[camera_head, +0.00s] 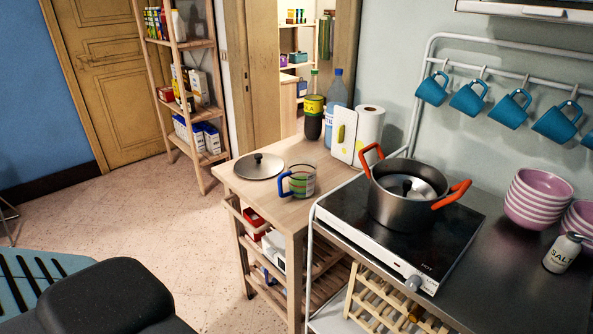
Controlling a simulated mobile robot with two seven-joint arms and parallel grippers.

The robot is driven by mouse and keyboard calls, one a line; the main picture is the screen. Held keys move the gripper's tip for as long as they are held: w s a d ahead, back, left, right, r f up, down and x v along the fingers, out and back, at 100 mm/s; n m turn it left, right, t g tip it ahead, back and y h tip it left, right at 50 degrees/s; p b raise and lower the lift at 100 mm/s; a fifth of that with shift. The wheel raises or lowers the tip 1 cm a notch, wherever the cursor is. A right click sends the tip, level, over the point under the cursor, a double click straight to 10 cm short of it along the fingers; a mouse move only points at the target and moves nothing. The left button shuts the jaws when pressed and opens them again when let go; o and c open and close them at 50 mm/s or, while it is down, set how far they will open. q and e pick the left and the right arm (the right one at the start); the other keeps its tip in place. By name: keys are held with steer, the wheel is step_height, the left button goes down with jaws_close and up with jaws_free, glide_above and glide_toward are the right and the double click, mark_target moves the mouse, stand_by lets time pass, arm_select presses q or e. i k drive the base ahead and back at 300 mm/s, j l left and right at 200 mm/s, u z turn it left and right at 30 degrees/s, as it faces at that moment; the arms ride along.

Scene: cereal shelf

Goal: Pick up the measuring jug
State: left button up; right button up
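The measuring jug (302,181) is clear, with coloured markings and a blue handle on its left side. It stands upright on the wooden cart (286,212), near the front edge of the top and close to the hob. Neither of my grippers shows in the head view, so I cannot see where they are relative to the jug.
A pot lid (258,166) lies left of the jug. Bottles (314,118), a paper roll (370,128) and a white board (345,140) stand behind. Right of it, a pot (395,208) with red handles sits on the hob (352,225). Open floor (170,215) lies left.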

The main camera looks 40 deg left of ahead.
mark_target(296, 181)
steer(key=u, duration=1.1)
steer(key=i+l+z, duration=0.5)
steer(key=k, duration=0.1)
